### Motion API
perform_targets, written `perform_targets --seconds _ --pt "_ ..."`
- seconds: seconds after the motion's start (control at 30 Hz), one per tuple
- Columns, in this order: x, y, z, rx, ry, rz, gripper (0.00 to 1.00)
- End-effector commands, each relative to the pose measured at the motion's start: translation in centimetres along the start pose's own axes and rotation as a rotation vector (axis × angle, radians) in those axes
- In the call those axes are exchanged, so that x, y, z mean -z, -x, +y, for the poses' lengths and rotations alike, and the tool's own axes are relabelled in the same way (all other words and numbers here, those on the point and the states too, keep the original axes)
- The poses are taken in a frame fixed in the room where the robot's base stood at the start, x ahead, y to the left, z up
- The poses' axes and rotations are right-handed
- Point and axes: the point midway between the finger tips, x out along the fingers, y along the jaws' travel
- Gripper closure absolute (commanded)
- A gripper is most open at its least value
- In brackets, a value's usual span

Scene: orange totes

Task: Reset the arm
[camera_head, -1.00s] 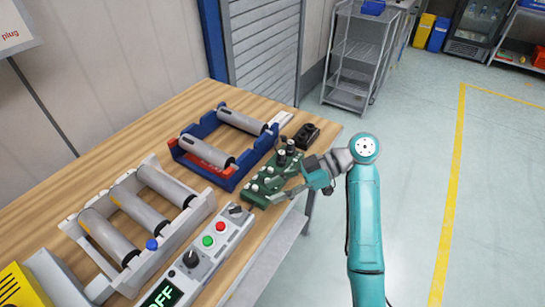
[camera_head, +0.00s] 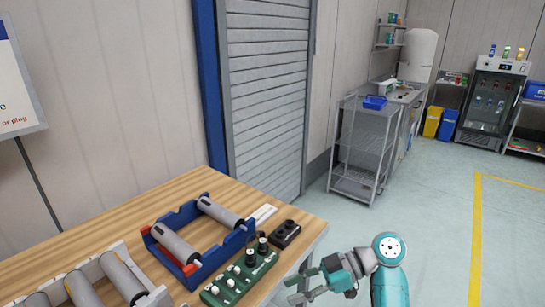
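My teal arm (camera_head: 390,275) rises at the lower right of the head view, bent at the elbow. My gripper (camera_head: 303,289) hangs beside the table's right edge, just right of the green box with knobs (camera_head: 236,281). Its fingers look spread apart, with nothing seen between them. It appears clear of the green box.
The wooden table (camera_head: 150,208) holds a blue and red frame with grey rollers (camera_head: 188,240), a dark socket block (camera_head: 285,234) and a grey roller rack (camera_head: 122,262). A wire shelf cart (camera_head: 362,150) stands behind. The floor (camera_head: 440,215) at right is clear.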

Motion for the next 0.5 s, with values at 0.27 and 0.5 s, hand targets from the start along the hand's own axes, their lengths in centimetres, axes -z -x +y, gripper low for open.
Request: perform_targets --seconds 0.27,0.5 --pt "-1.8 -1.5 -0.2 -0.058 -0.074 0.006 0.64" --pt "-4.4 -3.3 -0.7 -0.141 -0.177 0.011 0.64"
